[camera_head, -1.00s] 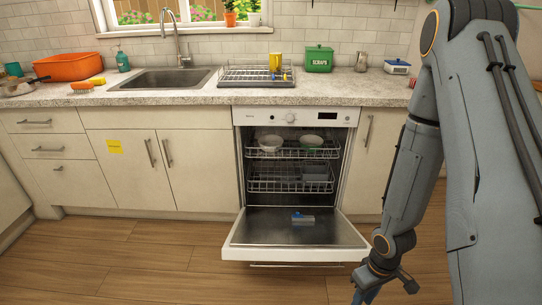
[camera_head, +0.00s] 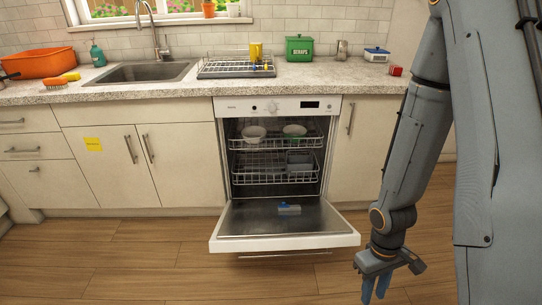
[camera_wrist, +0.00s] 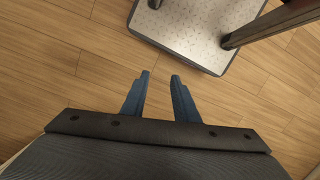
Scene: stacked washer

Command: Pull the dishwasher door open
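The dishwasher (camera_head: 277,105) stands under the counter, with its door (camera_head: 285,221) folded down and lying about level above the floor. A bar handle (camera_head: 285,253) runs along the door's front edge. A small blue and grey item (camera_head: 289,209) lies on the door's inner face. My gripper (camera_head: 374,298) hangs low to the right of the door, apart from it and pointing down. In the wrist view my gripper (camera_wrist: 160,76) has its two blue fingers apart, with nothing between them but wood floor. The door does not show in the wrist view.
Two racks (camera_head: 262,167) sit inside the dishwasher, with bowls (camera_head: 254,133) on the upper one. Closed cabinets (camera_head: 106,165) flank it. The counter (camera_head: 120,92) holds a sink, a drying rack and a green box (camera_head: 299,48). Wood floor (camera_head: 150,262) is clear in front.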

